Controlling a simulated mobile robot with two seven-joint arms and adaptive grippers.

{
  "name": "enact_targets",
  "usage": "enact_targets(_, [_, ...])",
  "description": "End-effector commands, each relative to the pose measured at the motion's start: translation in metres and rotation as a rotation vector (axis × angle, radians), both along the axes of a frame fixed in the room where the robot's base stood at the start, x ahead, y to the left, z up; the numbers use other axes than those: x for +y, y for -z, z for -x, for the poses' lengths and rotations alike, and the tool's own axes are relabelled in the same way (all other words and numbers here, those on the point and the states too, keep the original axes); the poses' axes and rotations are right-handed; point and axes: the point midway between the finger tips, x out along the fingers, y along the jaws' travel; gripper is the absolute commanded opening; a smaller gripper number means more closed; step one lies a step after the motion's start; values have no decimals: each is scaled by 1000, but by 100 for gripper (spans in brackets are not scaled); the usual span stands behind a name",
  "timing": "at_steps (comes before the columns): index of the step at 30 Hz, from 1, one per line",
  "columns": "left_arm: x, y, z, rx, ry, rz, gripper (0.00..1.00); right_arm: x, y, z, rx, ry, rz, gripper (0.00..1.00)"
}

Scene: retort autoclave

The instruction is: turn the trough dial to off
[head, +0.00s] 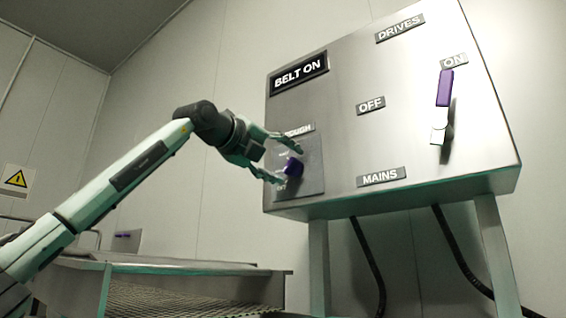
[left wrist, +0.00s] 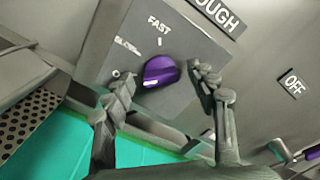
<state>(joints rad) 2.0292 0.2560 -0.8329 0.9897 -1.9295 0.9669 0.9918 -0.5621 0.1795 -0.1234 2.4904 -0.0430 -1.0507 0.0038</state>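The trough dial is a purple knob (head: 293,167) on a square grey plate (head: 313,160) at the lower left of the steel control panel. In the left wrist view the dial (left wrist: 160,71) sits below the FAST mark, with a blurred mark and a small round mark to its left. A pale streak shows on its lower left edge; I cannot tell which mark it points to. My left gripper (head: 290,162) is open at the dial. In the wrist view its fingers (left wrist: 165,76) stand on either side of the knob, with visible gaps. My right gripper is not in view.
The panel (head: 340,140) carries BELT ON, OFF, DRIVES and MAINS labels. A purple-handled lever (head: 445,90) stands up beside ON at the right. A steel conveyor frame with a mesh (head: 190,298) lies below my left arm. Black cables (head: 368,255) hang under the panel.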

Motion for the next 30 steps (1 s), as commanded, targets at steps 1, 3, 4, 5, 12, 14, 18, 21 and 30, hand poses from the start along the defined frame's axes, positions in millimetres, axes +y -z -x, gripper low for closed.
enact_targets(1, [0,0,0,-1,0,-1,57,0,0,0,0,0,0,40])
enact_targets(3, [0,0,0,-1,0,-1,57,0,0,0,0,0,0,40])
enact_targets(4, [0,0,0,-1,0,-1,57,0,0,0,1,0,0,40])
enact_targets(5, [0,0,0,-1,0,-1,57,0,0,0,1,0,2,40])
enact_targets(12, [17,-1,22,-5,-1,-2,57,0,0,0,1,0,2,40])
enact_targets(14, [25,-1,32,-5,-1,-2,57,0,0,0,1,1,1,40])
enact_targets(18, [43,0,57,-3,-2,-1,57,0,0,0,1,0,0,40])
enact_targets(21, [54,0,73,-3,-2,0,57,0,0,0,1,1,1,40])
enact_targets(30, [70,0,96,0,-1,-1,57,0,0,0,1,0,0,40])
